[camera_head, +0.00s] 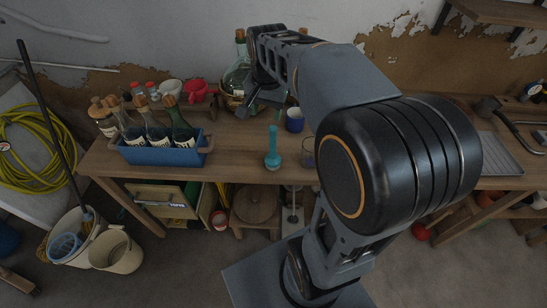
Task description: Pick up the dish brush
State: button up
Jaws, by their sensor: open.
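A teal item (272,150) with a narrow upright stem and a wider round base stands near the front edge of the wooden workbench (236,150). It may be the dish brush, but its small size leaves this unsure. My gripper (262,103) is open, above the bench and behind the teal item in the picture, apart from it. Nothing shows between its fingers. My arm hides part of the bench to the right.
A blue crate (163,156) of corked bottles stands at the bench's left. A glass demijohn (233,80) stands behind my gripper. Bare wood lies between crate and teal item.

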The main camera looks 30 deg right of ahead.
aim_at(272, 134)
jog(key=w+d+f+m, duration=0.1)
jog(key=f, duration=0.2)
jog(key=w+d+f+m+g, duration=0.1)
jog(key=w+f, duration=0.1)
jog(key=f, duration=0.1)
jog(key=w+d+f+m, duration=0.1)
jog(key=d+f+m, duration=0.1)
jog(key=f, duration=0.1)
jog(key=shift+w+f, duration=0.15)
jog(key=shift+w, duration=0.05)
jog(key=shift+w+f+p, duration=0.1)
jog(key=shift+f+p, duration=0.7)
jog(key=shift+f, duration=2.3)
jog(key=shift+c, duration=0.5)
jog(key=c, duration=0.9)
